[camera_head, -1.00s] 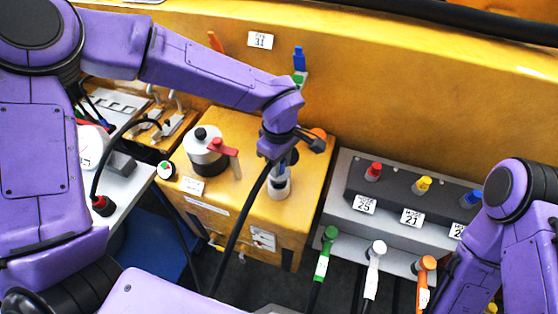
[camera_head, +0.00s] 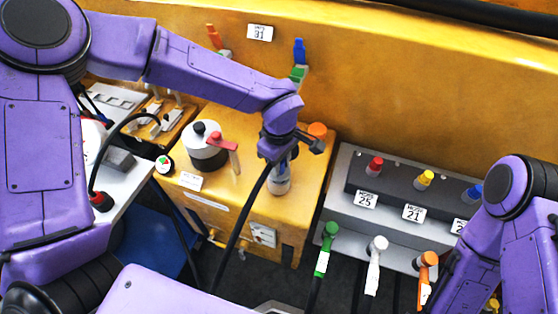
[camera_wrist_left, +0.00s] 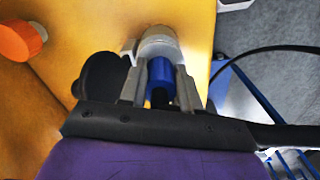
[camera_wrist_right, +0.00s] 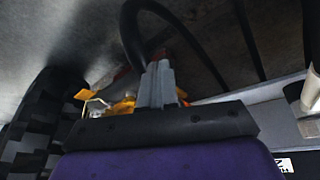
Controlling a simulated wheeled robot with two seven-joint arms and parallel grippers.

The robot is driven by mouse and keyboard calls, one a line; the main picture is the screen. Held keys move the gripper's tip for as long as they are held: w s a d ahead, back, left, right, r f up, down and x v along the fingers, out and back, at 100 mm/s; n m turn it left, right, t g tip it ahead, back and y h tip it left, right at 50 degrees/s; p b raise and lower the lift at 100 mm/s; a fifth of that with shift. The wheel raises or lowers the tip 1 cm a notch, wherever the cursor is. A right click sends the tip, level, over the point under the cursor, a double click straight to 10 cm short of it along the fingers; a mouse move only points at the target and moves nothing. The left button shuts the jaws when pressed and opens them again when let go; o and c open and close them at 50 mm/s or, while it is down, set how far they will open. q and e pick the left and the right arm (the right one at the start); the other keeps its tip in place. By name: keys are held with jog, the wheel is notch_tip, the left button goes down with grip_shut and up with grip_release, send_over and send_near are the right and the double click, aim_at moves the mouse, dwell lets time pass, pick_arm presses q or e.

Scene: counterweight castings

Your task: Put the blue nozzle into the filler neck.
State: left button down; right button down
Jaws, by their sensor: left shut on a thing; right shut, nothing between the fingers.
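The blue nozzle (camera_wrist_left: 160,78) is between the fingers of my left gripper (camera_wrist_left: 161,72), which is shut on it. The grey cylindrical filler neck (camera_wrist_left: 158,40) is directly beyond the nozzle in the left wrist view. In the head view my left gripper (camera_head: 283,155) is right above the filler neck (camera_head: 279,185), on the yellow box. The fingers hide where nozzle and neck meet, so I cannot tell how deep the nozzle sits. A black hose trails down from the gripper. My right gripper (camera_wrist_right: 157,84) is shut and empty; in the head view it is out of sight.
An orange cap (camera_head: 317,130) is just right of the neck. A black-and-white pot with a red lever (camera_head: 208,150) stands to its left. A grey rack (camera_head: 348,232) at right holds green (camera_head: 328,238), white (camera_head: 375,255) and orange (camera_head: 426,268) nozzles.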

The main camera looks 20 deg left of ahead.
pick_arm(q)
jog(key=shift+f+b, duration=0.55)
jog(key=shift+f, duration=0.65)
jog(key=c, duration=0.7)
grip_release()
jog(key=shift+r, duration=0.1)
notch_tip(320, 180, up, 11)
jog(key=shift+f+b, duration=0.2)
jog(key=shift+b, duration=0.65)
